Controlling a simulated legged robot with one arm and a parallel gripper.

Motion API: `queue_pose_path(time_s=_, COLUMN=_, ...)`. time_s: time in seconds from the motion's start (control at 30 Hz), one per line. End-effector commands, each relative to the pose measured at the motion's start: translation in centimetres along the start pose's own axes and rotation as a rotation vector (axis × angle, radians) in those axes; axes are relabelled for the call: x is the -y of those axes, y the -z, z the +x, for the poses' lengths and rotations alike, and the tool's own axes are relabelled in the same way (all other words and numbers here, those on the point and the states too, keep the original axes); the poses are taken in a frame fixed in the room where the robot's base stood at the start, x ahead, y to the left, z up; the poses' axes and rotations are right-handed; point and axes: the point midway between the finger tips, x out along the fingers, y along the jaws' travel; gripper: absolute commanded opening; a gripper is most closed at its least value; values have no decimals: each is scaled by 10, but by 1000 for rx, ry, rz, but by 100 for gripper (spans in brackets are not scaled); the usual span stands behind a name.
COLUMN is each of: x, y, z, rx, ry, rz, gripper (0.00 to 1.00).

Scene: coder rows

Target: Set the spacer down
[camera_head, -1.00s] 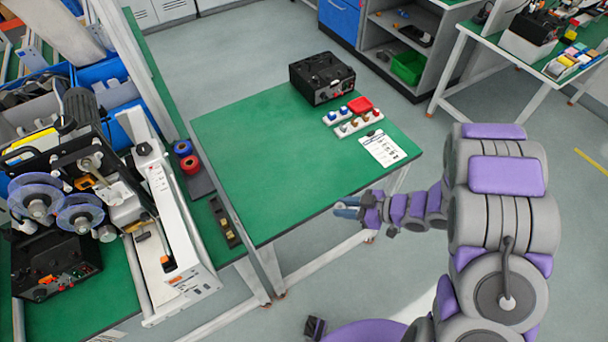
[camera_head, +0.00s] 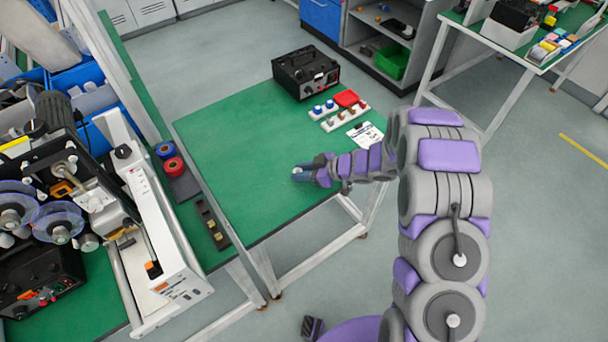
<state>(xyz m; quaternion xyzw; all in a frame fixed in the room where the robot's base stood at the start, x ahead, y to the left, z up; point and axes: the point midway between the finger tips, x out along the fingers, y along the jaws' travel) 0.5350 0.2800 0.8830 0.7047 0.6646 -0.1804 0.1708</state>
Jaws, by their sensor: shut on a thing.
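My arm reaches in from the right, across the table's right edge.
Small white holders (camera_head: 345,116) with blue and brown pieces, a red tray (camera_head: 346,98) and a paper sheet (camera_head: 366,135) lie at the back right. A black device (camera_head: 306,73) stands behind them. The table's left part is clear. A machine (camera_head: 150,225) stands left.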

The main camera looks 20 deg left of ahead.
Motion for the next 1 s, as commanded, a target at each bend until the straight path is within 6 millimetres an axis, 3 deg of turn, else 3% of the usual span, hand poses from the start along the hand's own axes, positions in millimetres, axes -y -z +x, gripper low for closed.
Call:
queue_pose_path(time_s=0.07, x=1, y=-10, z=8, rx=1, ry=3, rz=2, gripper=1)
queue_pose_path(time_s=0.33, x=0, y=-11, z=0, rx=-6, ry=3, rz=0, gripper=0)
queue_pose_path(time_s=0.37, x=0, y=-11, z=0, rx=-6, ry=3, rz=0, gripper=31)
queue_pose_path(time_s=0.6, x=1, y=-10, z=1, rx=-4, ry=2, rz=-1, gripper=54)
queue_pose_path(time_s=0.87, x=1, y=-10, z=1, rx=-4, ry=2, rz=-1, gripper=56)
queue_pose_path(time_s=1.0, x=0, y=-10, z=-8, rx=-4, ry=-1, rz=0, gripper=56)
